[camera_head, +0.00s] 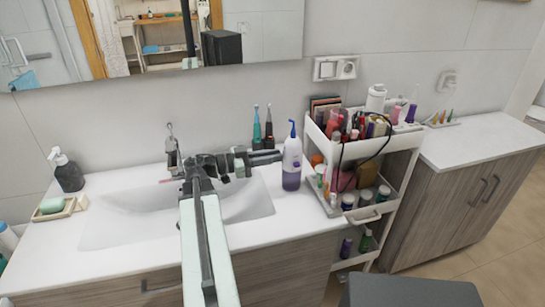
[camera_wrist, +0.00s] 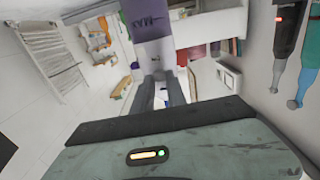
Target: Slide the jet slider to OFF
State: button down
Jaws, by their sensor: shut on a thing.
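A white and purple water flosser (camera_head: 291,162) with a blue nozzle stands upright on the counter, right of the sink. My gripper (camera_head: 276,156) reaches over the basin from the left, its dark fingers sideways at the flosser's left side. In the wrist view my gripper's fingers (camera_wrist: 160,88) are close together, with a purple and pale body (camera_wrist: 154,48), seemingly the flosser, just beyond them. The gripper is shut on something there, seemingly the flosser. The jet slider and its setting cannot be made out in either view.
Two electric toothbrushes (camera_head: 263,128) stand behind the gripper near the wall. A white cart (camera_head: 392,194) full of cosmetics stands right of the flosser. The sink basin (camera_head: 120,222) lies below my arm. A soap dispenser (camera_head: 67,171) and soap dish (camera_head: 72,207) are at far left.

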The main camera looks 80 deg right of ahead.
jog(key=shift+r, duration=0.25)
jog(key=c, duration=1.3)
grip_release()
jog(key=v, duration=0.7)
jog(key=shift+w+a, duration=0.2)
jog(key=shift+w, duration=0.15)
